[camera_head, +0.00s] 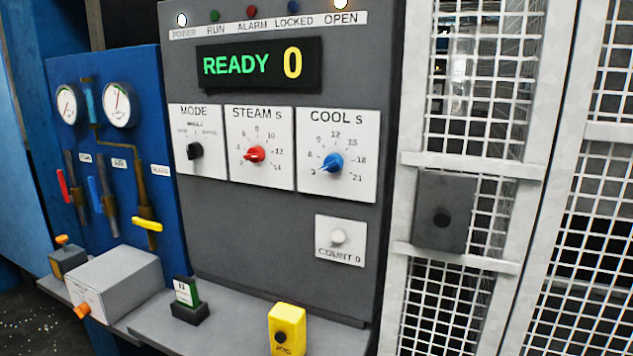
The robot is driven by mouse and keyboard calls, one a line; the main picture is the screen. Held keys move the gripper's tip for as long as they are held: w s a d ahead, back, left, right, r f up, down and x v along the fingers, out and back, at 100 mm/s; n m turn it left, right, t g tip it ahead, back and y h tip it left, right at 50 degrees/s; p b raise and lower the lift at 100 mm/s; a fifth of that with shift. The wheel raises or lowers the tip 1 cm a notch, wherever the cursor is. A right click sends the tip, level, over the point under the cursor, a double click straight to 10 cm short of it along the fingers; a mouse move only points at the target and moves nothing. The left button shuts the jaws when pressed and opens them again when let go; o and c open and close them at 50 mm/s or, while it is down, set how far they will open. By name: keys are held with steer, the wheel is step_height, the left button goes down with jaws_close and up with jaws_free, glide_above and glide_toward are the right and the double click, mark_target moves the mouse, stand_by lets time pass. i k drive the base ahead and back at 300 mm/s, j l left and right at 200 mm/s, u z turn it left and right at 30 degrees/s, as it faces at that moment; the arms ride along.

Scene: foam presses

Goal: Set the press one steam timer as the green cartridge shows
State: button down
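The steam timer is a red knob (254,154) on a white plate marked "STEAM s" (261,178), in the middle of the grey press panel. Its pointer seems to face lower left, toward the low end of the scale; the exact mark is too small to tell. The green cartridge (195,290) stands upright in a black holder (190,313) on the grey ledge below. It has a white label whose small mark I cannot read surely. My gripper is not in view.
The display (258,65) reads "READY 0". A black mode knob (195,151) and a blue cool knob (332,162) flank the steam knob. A yellow jog box (287,329) and a grey box (117,284) stand below. A white mesh guard (412,200) is at right.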

mark_target(256, 153)
steer(key=j+u, duration=0.85)
steer(key=j, duration=0.2)
